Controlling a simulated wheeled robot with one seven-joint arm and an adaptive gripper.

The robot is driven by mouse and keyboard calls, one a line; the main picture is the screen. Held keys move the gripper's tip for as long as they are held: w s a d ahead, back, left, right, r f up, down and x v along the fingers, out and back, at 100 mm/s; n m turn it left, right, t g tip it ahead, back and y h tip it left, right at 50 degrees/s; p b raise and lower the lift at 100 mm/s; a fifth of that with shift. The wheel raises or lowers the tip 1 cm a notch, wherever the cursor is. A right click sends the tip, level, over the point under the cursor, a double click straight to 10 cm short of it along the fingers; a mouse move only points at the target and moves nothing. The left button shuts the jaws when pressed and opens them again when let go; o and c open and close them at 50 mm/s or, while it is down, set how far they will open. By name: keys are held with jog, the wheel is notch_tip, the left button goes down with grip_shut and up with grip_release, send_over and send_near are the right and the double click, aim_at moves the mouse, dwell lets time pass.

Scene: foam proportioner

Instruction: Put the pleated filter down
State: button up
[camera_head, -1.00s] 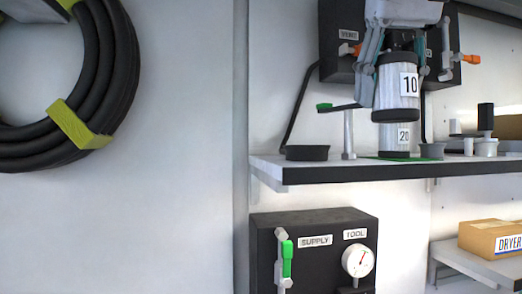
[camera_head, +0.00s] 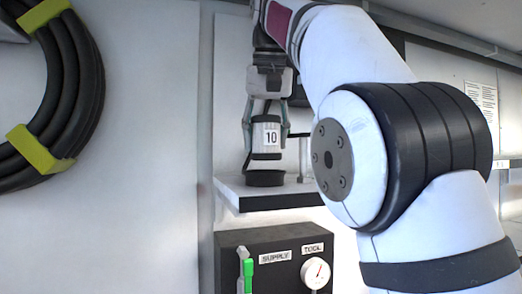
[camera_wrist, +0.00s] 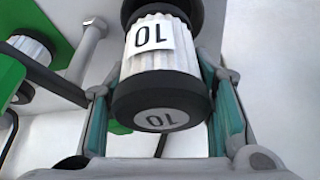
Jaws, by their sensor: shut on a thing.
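The pleated filter (camera_head: 266,138) is a white pleated cylinder with black end caps and a "10" label. My gripper (camera_head: 266,128) is shut on it, one finger on each side. In the head view the filter hangs upright just above a round black dish (camera_head: 265,179) on the shelf (camera_head: 290,200), with a small gap showing. In the wrist view the filter (camera_wrist: 156,70) fills the middle between the fingers, and its near cap also carries a "10". The dish cannot be made out in the wrist view.
My arm covers the right of the head view and hides much of the shelf. Below the shelf is a black panel with a green-handled valve (camera_head: 247,272) and a gauge (camera_head: 315,273). Another pleated cylinder (camera_wrist: 33,55) and green surfaces show at left in the wrist view.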

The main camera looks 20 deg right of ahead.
aim_at(265, 117)
jog(key=shift+w+a+f, duration=0.15)
jog(key=shift+w+f, duration=0.05)
jog(key=shift+w, duration=0.05)
jog(key=shift+s+f+p, duration=0.15)
jog(key=shift+f+p, duration=0.45)
jog(key=shift+f, duration=1)
jog(key=o, duration=1.3)
jog(key=v, duration=0.5)
jog(key=shift+r, duration=0.3)
jog(key=shift+p+v, duration=0.75)
jog(key=shift+v, duration=0.15)
